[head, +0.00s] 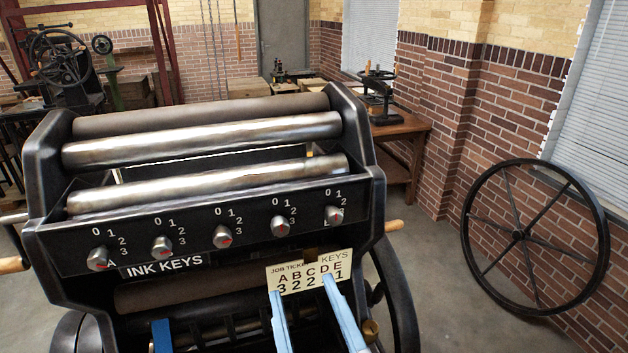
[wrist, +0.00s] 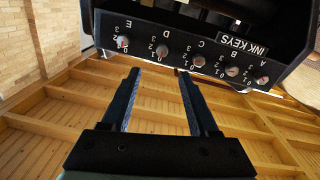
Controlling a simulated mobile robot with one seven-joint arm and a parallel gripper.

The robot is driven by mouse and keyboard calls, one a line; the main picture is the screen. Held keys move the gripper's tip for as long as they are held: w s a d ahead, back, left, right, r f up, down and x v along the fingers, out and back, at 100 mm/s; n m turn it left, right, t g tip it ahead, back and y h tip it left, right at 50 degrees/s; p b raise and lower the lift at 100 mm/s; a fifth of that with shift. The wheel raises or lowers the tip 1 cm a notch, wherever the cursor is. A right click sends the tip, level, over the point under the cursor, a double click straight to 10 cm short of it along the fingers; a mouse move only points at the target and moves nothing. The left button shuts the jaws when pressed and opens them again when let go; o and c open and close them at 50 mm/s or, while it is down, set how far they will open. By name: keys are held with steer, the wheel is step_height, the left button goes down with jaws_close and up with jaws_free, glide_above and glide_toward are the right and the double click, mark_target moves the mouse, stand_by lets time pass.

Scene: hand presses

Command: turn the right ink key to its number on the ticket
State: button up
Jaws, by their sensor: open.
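The right ink key, E (head: 335,215), is a small grey knob with a red mark at the right end of the press's key row. Numbers 0 to 3 curve around it; I cannot tell exactly which its mark points to. It also shows in the wrist view (wrist: 123,41), where the panel looks upside down. The job ticket (head: 312,263) hangs below the row, with letters A to E and 1 under E; the number under D is partly covered by a finger. My gripper (head: 299,286) is open and empty, below the keys and in front of the ticket, touching no key. The wrist view shows the open fingers (wrist: 159,72).
Key D (head: 281,226) is the nearest neighbour to the left, with key C (head: 222,236) beyond it. Steel rollers (head: 205,139) lie above the panel. A large spoked wheel (head: 535,237) leans on the brick wall at right. Floor between press and wheel looks clear.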

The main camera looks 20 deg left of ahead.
mark_target(281, 231)
steer(key=b+x, duration=0.1)
steer(key=x, duration=1)
steer(key=shift+a+r, duration=0.1)
steer(key=shift+a, duration=0.1)
steer(key=shift+x, duration=0.75)
jaws_close()
